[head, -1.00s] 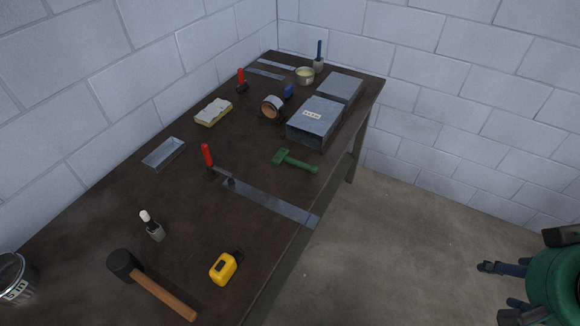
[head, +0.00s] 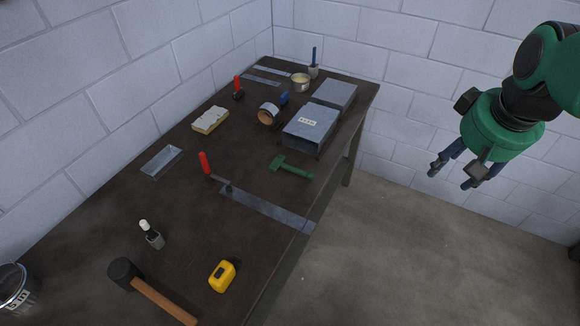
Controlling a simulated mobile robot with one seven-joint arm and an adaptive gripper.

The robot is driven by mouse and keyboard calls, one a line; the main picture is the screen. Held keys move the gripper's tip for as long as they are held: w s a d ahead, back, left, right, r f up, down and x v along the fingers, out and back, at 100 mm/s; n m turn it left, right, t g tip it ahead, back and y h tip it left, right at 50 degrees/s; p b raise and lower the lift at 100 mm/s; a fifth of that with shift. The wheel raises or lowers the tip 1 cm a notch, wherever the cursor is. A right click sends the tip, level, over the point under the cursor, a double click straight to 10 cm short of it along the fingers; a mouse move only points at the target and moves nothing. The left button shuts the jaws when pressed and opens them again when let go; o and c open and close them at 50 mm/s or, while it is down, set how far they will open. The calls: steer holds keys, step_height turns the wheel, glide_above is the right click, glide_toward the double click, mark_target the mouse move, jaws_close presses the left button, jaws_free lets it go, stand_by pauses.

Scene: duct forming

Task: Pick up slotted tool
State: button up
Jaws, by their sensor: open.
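A green T-shaped hand tool (head: 290,167) lies flat on the dark workbench (head: 190,200), near its right edge and in front of the grey metal duct box. It may be the slotted tool, but I cannot make out a slot at this size. My gripper (head: 451,177) hangs at the right of the head view, over the floor side of the bench and well apart from the green tool. Its two fingers point down and left, open, with nothing between them.
The duct box (head: 311,127) and a flat metal piece (head: 335,93) stand behind the tool. A metal strip (head: 265,208) with a red-handled clamp (head: 205,163) lies in front. A yellow tape measure (head: 222,275) and mallet (head: 160,298) are nearer. The floor right of the bench is clear.

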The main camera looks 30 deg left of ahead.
steer(key=w+a+f+n+g+p, duration=0.1)
steer(key=w+a+f+n, duration=0.15)
steer(key=w+a, duration=0.65)
steer(key=n+g+p, duration=0.2)
steer(key=n+p, duration=0.2)
steer(key=n, duration=0.5)
glide_above(293, 167)
step_height(293, 167, down, 20)
steer(key=shift+w+r+h, duration=0.15)
steer(key=shift+r+h, duration=0.1)
steer(key=shift+h, duration=0.15)
steer(key=shift+f+b, duration=0.1)
steer(key=shift+b, duration=0.2)
steer(key=shift+f+b, duration=0.85)
steer(key=shift+f, duration=3.35)
